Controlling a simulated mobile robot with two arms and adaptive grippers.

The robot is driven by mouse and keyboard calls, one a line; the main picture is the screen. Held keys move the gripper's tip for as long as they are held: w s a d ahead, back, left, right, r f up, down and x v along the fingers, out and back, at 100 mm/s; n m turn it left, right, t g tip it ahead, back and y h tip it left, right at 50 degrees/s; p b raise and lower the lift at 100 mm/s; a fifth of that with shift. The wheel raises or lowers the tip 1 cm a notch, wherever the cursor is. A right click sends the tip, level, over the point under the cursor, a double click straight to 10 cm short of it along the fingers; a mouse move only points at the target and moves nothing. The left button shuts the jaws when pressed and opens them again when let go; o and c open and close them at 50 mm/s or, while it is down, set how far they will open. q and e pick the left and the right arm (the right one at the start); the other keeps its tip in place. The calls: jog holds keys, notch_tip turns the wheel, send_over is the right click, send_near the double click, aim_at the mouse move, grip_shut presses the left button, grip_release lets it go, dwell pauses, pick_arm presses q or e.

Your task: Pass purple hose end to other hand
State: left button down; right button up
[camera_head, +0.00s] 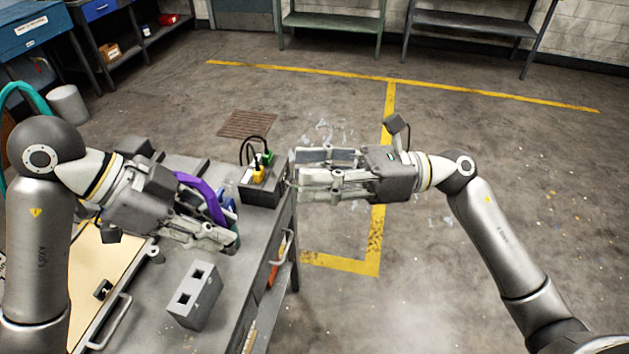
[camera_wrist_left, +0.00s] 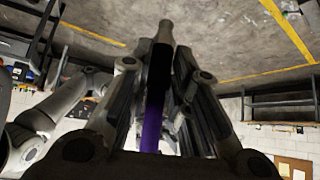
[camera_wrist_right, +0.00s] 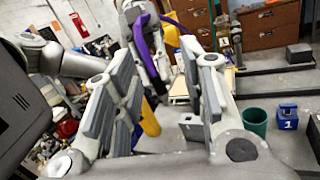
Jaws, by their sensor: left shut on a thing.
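The purple hose (camera_head: 203,197) arches from my left gripper (camera_head: 225,238) above the grey workbench. In the left wrist view the purple hose (camera_wrist_left: 151,130) runs between the fingers, and its dark end fitting (camera_wrist_left: 164,34) sticks out past the fingertips. My left gripper is shut on this hose end. My right gripper (camera_head: 297,170) is open and empty, pointing left beyond the bench's right edge, to the right of the left gripper and apart from the hose. In the right wrist view the purple hose (camera_wrist_right: 138,38) shows beyond the open fingers.
A dark box with yellow and green plugs (camera_head: 262,183) stands at the bench's far right corner, close to the right fingertips. A grey block with two square holes (camera_head: 195,297) stands on the workbench (camera_head: 245,270). The floor right of the bench is clear, with yellow lines (camera_head: 388,100).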

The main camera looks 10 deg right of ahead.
aim_at(213, 204)
jog(key=s+a+n+g+h, duration=0.1)
jog(key=s+a+n, duration=0.1)
jog(key=a, duration=1)
jog(key=shift+a+r+n, duration=0.3)
jog(key=shift+a, duration=0.05)
jog(key=shift+w, duration=0.1)
grip_shut()
pick_arm(q)
jog(key=c, duration=1.3)
grip_release()
